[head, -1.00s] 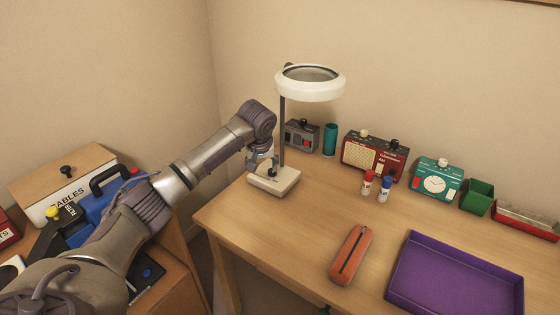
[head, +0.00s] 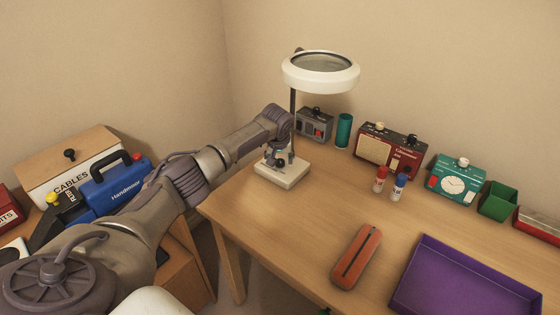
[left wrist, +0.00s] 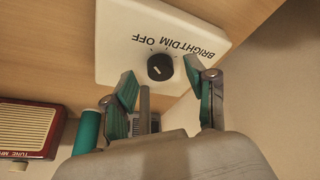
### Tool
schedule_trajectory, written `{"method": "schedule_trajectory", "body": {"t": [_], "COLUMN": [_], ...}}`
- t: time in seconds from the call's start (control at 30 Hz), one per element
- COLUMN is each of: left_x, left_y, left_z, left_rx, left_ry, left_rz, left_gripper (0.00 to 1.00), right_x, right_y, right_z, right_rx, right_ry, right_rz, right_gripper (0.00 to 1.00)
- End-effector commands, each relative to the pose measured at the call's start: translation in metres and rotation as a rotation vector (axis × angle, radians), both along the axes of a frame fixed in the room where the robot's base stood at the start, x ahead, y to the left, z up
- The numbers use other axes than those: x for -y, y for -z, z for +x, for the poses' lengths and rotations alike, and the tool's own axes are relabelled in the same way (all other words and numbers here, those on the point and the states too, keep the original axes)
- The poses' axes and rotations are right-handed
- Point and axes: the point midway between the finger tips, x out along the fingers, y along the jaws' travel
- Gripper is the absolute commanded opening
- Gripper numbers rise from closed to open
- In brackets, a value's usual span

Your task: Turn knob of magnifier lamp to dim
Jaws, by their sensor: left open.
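The magnifier lamp (head: 320,72) stands on the desk's left corner, with a round white head on a dark post. Its white base (head: 287,177) also shows in the left wrist view (left wrist: 120,50), printed BRIGHT, DIM and OFF, upside down there. The black knob (left wrist: 160,67) sits on the base below the lettering. It has a pale mark, but its exact setting is hard to tell. My left gripper (left wrist: 161,80) is open, its teal-padded fingers to either side of the knob, with visible gaps. In the head view the left gripper (head: 278,156) is low over the base, hiding the knob.
Behind the lamp are a grey device (head: 314,124) and a teal cylinder (head: 343,130). A red radio (head: 388,148), a teal timer (head: 456,181) and two small bottles stand farther right. An orange case (head: 356,257) and purple tray (head: 465,282) lie in front. The desk's middle is clear.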

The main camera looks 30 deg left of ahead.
Motion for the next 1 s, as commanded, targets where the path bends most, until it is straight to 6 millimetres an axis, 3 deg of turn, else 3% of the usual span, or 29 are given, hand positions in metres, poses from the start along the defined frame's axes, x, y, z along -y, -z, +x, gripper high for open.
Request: {"method": "schedule_trajectory", "body": {"t": [0.13, 0.47, 0.8, 1.0], "left_x": [-0.002, -0.003, -0.003, -0.003], "left_y": [0.011, 0.013, 0.013, 0.013], "left_z": [0.004, 0.005, 0.005, 0.005], "left_rx": [0.000, 0.001, 0.002, 0.001], "left_ry": [0.000, 0.001, 0.000, 0.008], "left_rz": [0.001, 0.001, 0.001, 0.001], "left_gripper": [0.57, 0.57, 0.02, 0.00], "right_x": [-0.002, -0.001, -0.001, -0.001], "right_y": [0.002, 0.002, 0.002, 0.001], "right_z": [0.011, 0.006, 0.001, 0.001], "right_rx": [0.018, 0.010, 0.002, 0.002], "right_ry": [0.000, 0.000, 0.000, -0.001], "right_rz": [0.003, 0.002, 0.001, 0.001], "right_gripper": [1.00, 1.00, 1.00, 1.00]}}
